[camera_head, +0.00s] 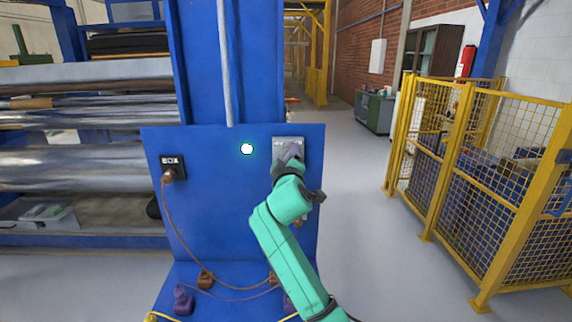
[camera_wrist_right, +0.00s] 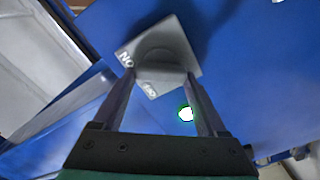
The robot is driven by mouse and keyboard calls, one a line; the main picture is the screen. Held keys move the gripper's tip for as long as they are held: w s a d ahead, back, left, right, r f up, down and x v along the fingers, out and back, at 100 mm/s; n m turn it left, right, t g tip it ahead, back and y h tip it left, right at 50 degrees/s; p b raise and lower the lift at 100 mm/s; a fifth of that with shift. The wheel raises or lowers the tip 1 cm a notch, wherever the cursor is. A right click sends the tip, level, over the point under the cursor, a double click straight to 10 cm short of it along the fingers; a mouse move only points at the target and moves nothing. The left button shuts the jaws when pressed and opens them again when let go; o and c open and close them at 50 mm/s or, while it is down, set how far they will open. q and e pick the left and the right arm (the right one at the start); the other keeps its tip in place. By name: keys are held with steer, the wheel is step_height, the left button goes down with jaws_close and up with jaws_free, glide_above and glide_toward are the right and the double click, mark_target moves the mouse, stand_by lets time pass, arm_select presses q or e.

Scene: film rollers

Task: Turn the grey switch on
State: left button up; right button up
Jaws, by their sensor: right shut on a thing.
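The grey switch is a square plate (camera_head: 289,141) at the upper right of the blue panel, with lettering on its face. In the right wrist view the plate (camera_wrist_right: 183,41) shows turned, with a round grey knob (camera_wrist_right: 162,62) at its middle. My right gripper (camera_head: 290,152) is at the switch. In the right wrist view its two fingers (camera_wrist_right: 162,76) are on either side of the knob and shut on it. The fingers and wrist hide much of the switch in the head view. My left gripper is in no view.
A bright white round light (camera_head: 247,149) is on the blue panel (camera_head: 225,205), left of the switch. A black box (camera_head: 172,163) with a brown plug and cable is further left. Purple (camera_head: 183,298) and brown plugs lie below. A yellow fence (camera_head: 470,170) stands right, beyond clear floor.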

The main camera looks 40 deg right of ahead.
steer(key=shift+f+m+b, duration=0.15)
steer(key=shift+m+b, duration=0.2)
steer(key=shift+m, duration=0.55)
steer(key=o, duration=1.3)
steer(key=shift+s+a, duration=0.1)
steer(key=shift+s+a, duration=0.2)
steer(key=shift+s, duration=0.1)
steer(key=b+v, duration=0.4)
steer(key=v, duration=0.9)
steer(key=shift+s+a, duration=0.2)
